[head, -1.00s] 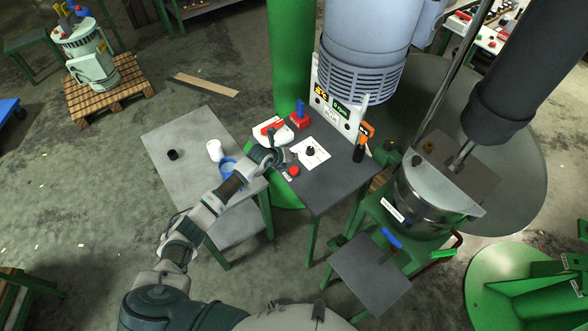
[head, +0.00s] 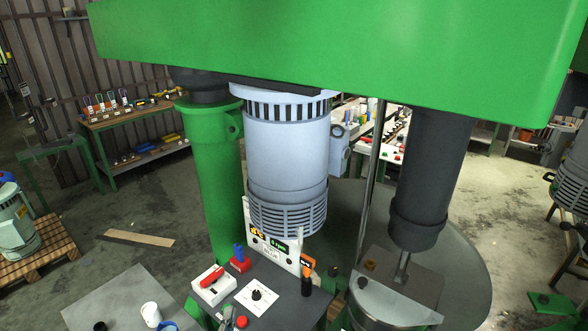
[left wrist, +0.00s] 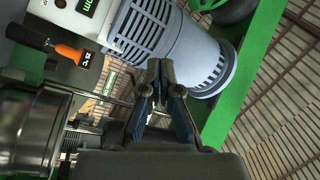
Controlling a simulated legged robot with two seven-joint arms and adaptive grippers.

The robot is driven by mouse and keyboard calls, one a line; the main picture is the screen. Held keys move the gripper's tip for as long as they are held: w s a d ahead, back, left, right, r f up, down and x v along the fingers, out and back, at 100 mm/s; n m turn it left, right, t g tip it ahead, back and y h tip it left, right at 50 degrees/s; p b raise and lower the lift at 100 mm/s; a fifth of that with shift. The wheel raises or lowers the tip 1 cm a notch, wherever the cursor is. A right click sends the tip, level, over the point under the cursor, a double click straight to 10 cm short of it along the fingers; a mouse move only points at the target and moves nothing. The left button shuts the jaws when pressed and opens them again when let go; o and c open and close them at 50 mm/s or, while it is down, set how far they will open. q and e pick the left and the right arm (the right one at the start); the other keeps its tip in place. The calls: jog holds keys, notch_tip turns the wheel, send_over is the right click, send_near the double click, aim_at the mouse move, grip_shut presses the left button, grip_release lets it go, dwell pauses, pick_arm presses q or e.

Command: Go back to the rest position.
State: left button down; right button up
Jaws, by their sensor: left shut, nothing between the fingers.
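My left gripper (head: 228,317) shows only in part at the bottom edge of the head view, beside the red button (head: 242,321) on the dark control table. In the left wrist view its fingers (left wrist: 160,75) are closed together with nothing between them. The rest of my left arm is below the picture. My right gripper is in neither view.
The dark table holds a red-and-white switch box (head: 212,285), a blue-handled red switch (head: 240,260) and a black knob on a white plate (head: 257,296). The motor (head: 287,160) hangs behind. A grey table (head: 125,297) with a white cup (head: 151,314) stands left.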

pick_arm(q)
jog(key=s+a+f+n+g+y, duration=0.5)
jog(key=s+a+f+n+g, duration=0.35)
jog(key=s+f, duration=0.35)
jog(key=s+d+f+n+g+h, duration=0.1)
jog(key=s+d+f+g+h, duration=0.2)
jog(key=s, duration=0.6)
jog(key=s+d+f+n+g+h, duration=0.15)
jog(key=s+f+g, duration=0.3)
jog(key=s, duration=0.45)
notch_tip(320, 180, down, 26)
jog(key=s+d+m+g+b, duration=0.1)
jog(key=s+g+b, duration=0.1)
jog(key=s+a+f+g+b, duration=0.1)
jog(key=s+a+f+b, duration=0.1)
jog(key=s+f, duration=1.6)
jog(key=shift+s+a+f+m, duration=0.25)
jog(key=shift+a+f, duration=0.25)
jog(key=shift+f, duration=0.45)
